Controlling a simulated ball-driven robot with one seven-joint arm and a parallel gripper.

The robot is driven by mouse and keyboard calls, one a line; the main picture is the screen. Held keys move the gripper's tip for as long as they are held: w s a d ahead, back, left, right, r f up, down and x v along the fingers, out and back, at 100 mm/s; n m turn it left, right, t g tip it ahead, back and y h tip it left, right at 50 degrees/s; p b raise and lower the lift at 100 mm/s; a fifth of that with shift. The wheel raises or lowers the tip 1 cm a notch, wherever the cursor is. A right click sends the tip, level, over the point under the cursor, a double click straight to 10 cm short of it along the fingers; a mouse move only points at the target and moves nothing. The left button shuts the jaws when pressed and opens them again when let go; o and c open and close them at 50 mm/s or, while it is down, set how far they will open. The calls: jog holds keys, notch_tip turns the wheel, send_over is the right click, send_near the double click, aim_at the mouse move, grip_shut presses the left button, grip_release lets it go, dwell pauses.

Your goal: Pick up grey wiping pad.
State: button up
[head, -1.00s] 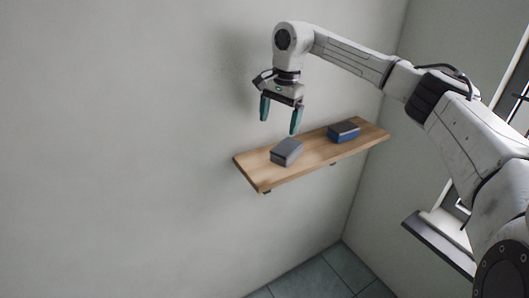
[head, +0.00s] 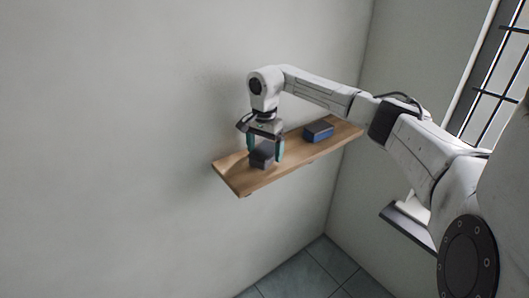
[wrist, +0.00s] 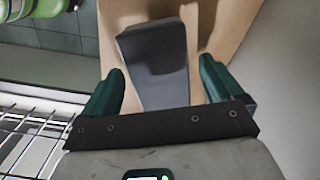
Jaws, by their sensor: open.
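The grey wiping pad (head: 262,155) is a dark grey block on the wooden wall shelf (head: 236,180), toward the shelf's left end. In the wrist view the pad (wrist: 154,62) lies between my two green fingers, slightly tilted, with a visible gap on each side. My gripper (head: 264,152) points down over the pad, with a finger on either side of it. It is open in the wrist view (wrist: 160,85) and holds nothing. Part of the pad is hidden behind the gripper in the head view.
A blue block with a dark top (head: 318,131) sits on the shelf to the right of the pad. The wall is close behind the shelf. A barred window (head: 495,75) and a ledge (head: 408,222) are at the right. Bare shelf lies between the two blocks.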

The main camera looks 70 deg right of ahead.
jog(key=shift+f, duration=0.35)
jog(key=shift+c, duration=0.2)
jog(key=c, duration=1.1)
jog(key=shift+r, duration=0.1)
jog(key=shift+r+b, duration=0.3)
jog(key=shift+r, duration=0.1)
notch_tip(320, 180, up, 2)
jog(key=shift+r+b, duration=0.2)
jog(key=shift+b, duration=0.3)
jog(key=s+a+r+b, duration=0.3)
jog(key=s+a+r, duration=0.6)
jog(key=a, duration=0.1)
jog(key=shift+s+a+r, duration=0.15)
jog(key=shift+s+r, duration=0.15)
jog(key=shift+r, duration=0.05)
